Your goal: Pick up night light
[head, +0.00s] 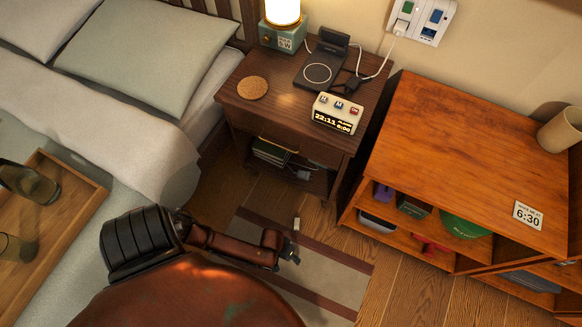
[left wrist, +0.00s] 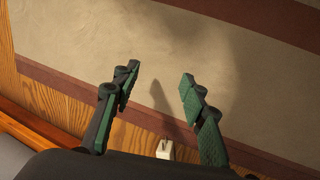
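A small white block (head: 297,223) lies on the floor by the striped rug, in front of the nightstand; it may be the night light, but it is too small to be sure. In the left wrist view the white block (left wrist: 165,149) shows a small prong-like tip and is partly hidden by my gripper's body. My left gripper (head: 290,254) hangs over the rug, just short of the block in the head view. In the left wrist view its green-padded fingers (left wrist: 158,85) are spread apart with nothing between the tips. My right gripper is not in view.
The nightstand (head: 240,104) holds a lit lamp (head: 283,36), a coaster (head: 252,88), a charger (head: 317,73) and a clock (head: 338,113). An orange wooden shelf unit (head: 455,120) stands right. The bed (head: 85,125) with a tray (head: 75,210) is left. The rug (head: 335,280) is clear.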

